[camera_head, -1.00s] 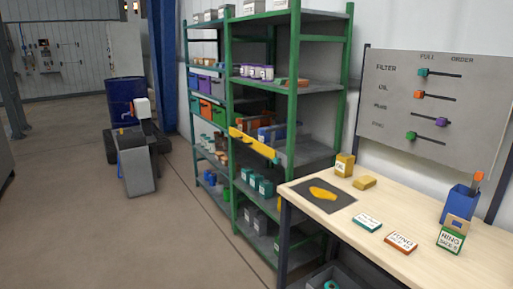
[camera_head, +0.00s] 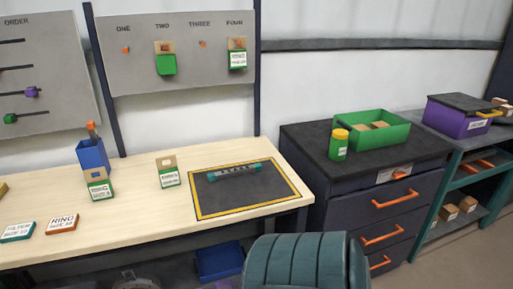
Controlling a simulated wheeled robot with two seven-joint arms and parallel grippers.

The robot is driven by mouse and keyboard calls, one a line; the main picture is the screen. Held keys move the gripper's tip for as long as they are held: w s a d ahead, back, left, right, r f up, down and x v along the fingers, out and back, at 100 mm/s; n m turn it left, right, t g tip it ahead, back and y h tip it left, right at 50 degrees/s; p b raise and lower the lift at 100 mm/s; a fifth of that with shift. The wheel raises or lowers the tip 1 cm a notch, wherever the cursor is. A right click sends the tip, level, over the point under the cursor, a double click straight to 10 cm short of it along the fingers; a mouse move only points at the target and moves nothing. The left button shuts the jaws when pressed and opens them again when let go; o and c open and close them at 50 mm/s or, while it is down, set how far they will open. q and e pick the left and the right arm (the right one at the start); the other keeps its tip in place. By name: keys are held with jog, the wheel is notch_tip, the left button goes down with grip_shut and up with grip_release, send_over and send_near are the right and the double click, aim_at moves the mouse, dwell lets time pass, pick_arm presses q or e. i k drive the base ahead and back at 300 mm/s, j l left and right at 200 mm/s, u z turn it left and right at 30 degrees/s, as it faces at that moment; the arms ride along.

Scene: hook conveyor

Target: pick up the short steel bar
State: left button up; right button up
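A short grey bar with teal ends (camera_head: 235,171) lies on a dark mat with a yellow border (camera_head: 200,213), at the right end of the pale wooden workbench (camera_head: 135,230). It looks like the short steel bar, though its material is hard to tell at this size. It lies near the mat's back edge, slightly tilted in the picture, with nothing on top of it. Neither of my grippers is in view.
A labelled card box (camera_head: 168,178) stands left of the mat, near a blue holder (camera_head: 92,155). A teal ribbed rounded object (camera_head: 305,262) stands in front of the bench. A dark drawer cabinet (camera_head: 385,215) with a green bin (camera_head: 372,142) is on the right.

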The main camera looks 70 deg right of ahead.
aim_at(213, 176)
jog(key=z, duration=2.2)
